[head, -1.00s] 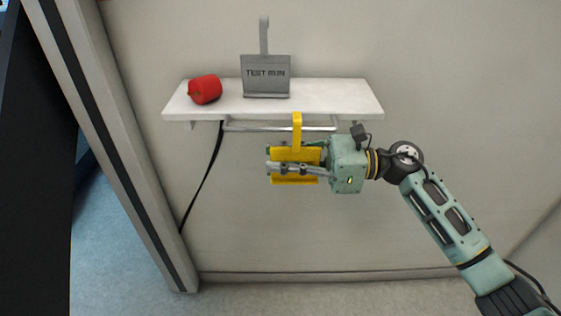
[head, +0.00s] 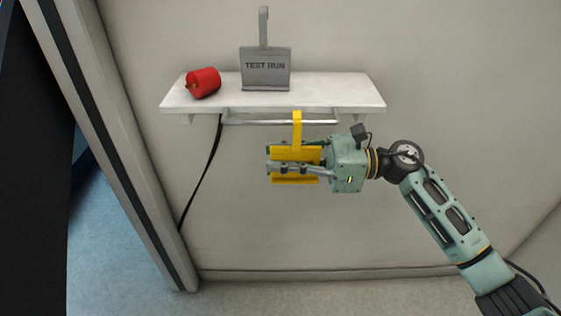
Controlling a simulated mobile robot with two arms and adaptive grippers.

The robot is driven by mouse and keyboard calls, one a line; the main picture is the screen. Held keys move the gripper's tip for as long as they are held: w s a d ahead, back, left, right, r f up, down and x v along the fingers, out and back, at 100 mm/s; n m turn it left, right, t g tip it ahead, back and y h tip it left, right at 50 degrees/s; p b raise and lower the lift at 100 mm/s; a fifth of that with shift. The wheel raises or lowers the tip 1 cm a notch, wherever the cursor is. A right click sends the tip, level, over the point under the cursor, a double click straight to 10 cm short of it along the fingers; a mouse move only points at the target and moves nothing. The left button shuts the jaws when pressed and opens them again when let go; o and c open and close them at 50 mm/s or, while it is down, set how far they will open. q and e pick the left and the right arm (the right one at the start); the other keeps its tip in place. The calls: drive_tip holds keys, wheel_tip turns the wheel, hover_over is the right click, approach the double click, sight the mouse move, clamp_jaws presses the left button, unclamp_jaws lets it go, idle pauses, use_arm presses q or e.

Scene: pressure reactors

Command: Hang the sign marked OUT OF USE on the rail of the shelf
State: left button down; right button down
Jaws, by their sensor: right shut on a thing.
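A yellow sign (head: 296,180) with a hooked strap on top is in my right gripper (head: 293,168). The gripper is shut on it, and its fingers cover the sign's face, so no lettering can be read. The strap's top overlaps the shelf's rail (head: 250,122) in the picture; I cannot tell whether it touches the rail. The rail is a metal bar under the front of the white shelf (head: 340,92). The sign's plate hangs upright below rail height. My left gripper is not in view.
A grey sign reading TEST RUN (head: 265,68) stands on the shelf. A red cylinder (head: 203,82) lies to its left. A door frame (head: 115,130) stands at left.

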drive_tip(key=c, duration=1.9)
unclamp_jaws()
drive_tip(key=shift+o, duration=0.2)
drive_tip(key=shift+d, duration=0.1)
